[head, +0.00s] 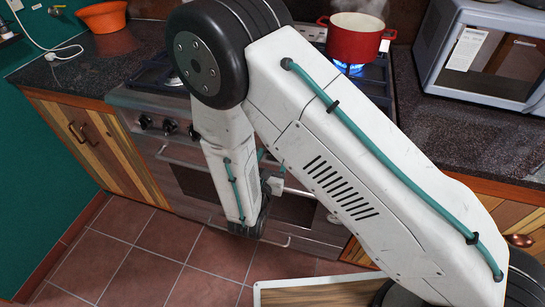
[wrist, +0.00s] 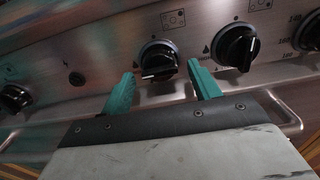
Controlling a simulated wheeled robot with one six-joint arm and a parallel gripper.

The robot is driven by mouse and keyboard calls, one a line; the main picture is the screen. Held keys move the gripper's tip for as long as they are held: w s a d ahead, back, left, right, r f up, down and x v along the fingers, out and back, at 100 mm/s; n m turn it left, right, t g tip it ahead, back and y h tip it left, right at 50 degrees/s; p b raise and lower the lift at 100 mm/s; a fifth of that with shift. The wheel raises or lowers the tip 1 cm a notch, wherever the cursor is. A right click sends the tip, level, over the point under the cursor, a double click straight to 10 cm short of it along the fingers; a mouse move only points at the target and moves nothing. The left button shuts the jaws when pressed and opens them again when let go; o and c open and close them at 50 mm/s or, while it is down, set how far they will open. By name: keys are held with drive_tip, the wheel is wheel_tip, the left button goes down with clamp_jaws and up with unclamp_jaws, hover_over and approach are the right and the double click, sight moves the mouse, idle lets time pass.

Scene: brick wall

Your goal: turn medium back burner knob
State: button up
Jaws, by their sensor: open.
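A black stove knob (wrist: 157,60) with a light pointer mark sits on the steel front panel in the wrist view. A burner diagram (wrist: 173,19) is printed just above it; I cannot read which burner it shows. My gripper (wrist: 160,69) is open, its teal fingertips low on either side of this knob, with nothing held. I cannot tell whether they touch it. Another black knob (wrist: 236,46) is just right of the right finger. In the head view my arm covers most of the stove front, including the area by the gripper.
A handle bar (wrist: 290,118) runs below the panel. A red pot (head: 355,38) steams over a lit blue flame (head: 348,70). A microwave (head: 485,50) stands at right.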

drive_tip(key=shift+w+d, duration=0.15)
drive_tip(key=shift+w, duration=0.25)
drive_tip(key=c, duration=1)
drive_tip(key=shift+o, duration=0.2)
